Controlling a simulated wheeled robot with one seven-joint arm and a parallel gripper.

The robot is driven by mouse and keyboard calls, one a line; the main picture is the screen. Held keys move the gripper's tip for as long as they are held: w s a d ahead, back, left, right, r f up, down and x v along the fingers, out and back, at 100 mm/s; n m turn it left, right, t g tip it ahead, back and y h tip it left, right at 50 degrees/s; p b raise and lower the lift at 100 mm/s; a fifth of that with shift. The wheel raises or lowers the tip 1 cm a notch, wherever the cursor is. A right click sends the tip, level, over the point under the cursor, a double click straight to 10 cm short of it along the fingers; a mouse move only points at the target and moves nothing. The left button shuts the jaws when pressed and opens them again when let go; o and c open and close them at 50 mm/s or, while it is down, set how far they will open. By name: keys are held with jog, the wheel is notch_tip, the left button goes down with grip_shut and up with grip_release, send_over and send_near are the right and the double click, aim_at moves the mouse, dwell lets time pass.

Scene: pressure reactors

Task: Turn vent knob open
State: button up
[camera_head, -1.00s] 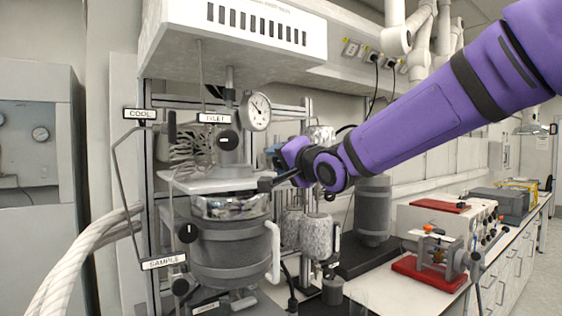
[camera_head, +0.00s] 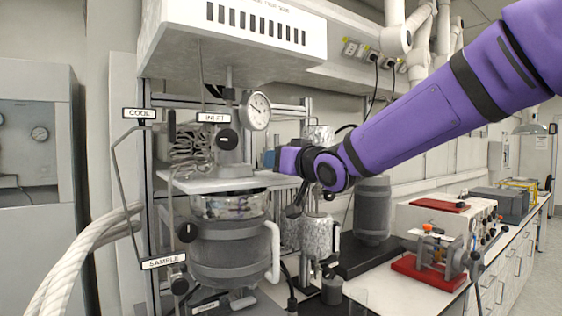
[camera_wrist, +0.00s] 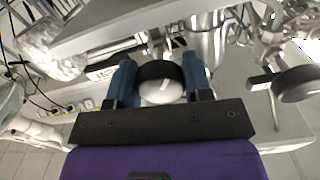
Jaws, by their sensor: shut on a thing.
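In the wrist view, a round black knob (camera_wrist: 158,88) with a pale face and a white pointer line sits between the two blue fingers of my gripper (camera_wrist: 157,64). The fingers press on its left and right sides. In the head view, my purple arm reaches in from the upper right to the reactor's (camera_head: 232,250) right side. Only a bit of blue finger (camera_head: 269,158) shows there, beside the reactor head, and the held knob is hidden. The pressure gauge (camera_head: 256,111) stands above.
A second black knob (camera_wrist: 298,84) is close on the right in the wrist view. In the head view, the INLET knob (camera_head: 228,140) and SAMPLE knob (camera_head: 180,286) face forward. A thin tube (camera_head: 123,185) runs at left. A bench with a red-based device (camera_head: 428,274) lies right.

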jog(key=n, duration=0.6)
jog(key=shift+n, duration=0.3)
dwell(0.5)
jog(key=o, duration=0.6)
jog(key=shift+o, duration=0.2)
jog(key=v, duration=1)
jog(key=shift+s+d, duration=0.3)
jog(key=shift+d, duration=0.05)
